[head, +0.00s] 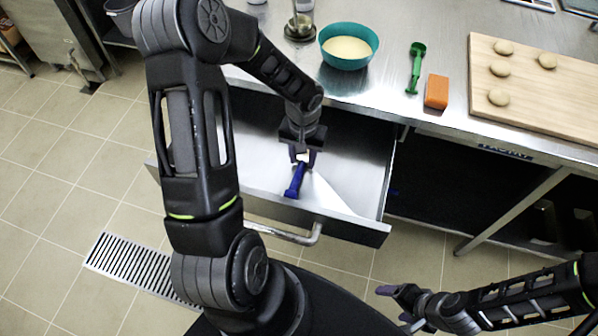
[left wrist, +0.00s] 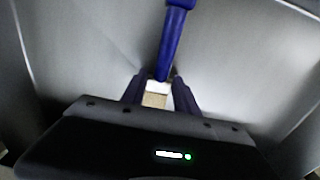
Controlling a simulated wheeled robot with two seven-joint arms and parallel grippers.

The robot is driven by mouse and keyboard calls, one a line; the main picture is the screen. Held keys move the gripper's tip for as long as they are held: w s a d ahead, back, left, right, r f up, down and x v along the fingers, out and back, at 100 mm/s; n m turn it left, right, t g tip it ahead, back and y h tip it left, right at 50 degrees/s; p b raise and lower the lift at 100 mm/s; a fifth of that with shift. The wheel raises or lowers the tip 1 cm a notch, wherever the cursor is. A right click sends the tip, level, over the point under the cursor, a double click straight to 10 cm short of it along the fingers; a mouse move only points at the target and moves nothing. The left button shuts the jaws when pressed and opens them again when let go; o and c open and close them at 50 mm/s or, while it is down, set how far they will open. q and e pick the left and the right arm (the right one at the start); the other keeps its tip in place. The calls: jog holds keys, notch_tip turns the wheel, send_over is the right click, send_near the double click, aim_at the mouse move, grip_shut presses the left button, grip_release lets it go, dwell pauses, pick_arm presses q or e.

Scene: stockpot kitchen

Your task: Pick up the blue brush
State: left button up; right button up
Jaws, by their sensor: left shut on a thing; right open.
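The blue brush (head: 295,181) is in the open metal drawer (head: 345,167), near its front wall. My left gripper (head: 301,158) reaches down into the drawer and is shut on the brush. In the left wrist view the blue handle (left wrist: 172,45) extends away from between the fingertips of the gripper (left wrist: 158,84), with a pale part at the fingers. I cannot tell whether the brush still touches the drawer floor. My right gripper (head: 396,302) is open and empty at the lower right, away from the counter.
On the counter stand a teal bowl (head: 348,63) with pale contents, a green utensil (head: 415,68), an orange block (head: 436,91) and a wooden board (head: 540,88) with several dough pieces. The drawer's handle (head: 290,236) juts out. A floor grate (head: 135,268) lies at left.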

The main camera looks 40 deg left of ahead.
aim_at(303, 161)
pick_arm(q)
grip_shut()
notch_tip(303, 161, up, 10)
jog(key=b, duration=0.1)
dwell(0.5)
dwell(0.5)
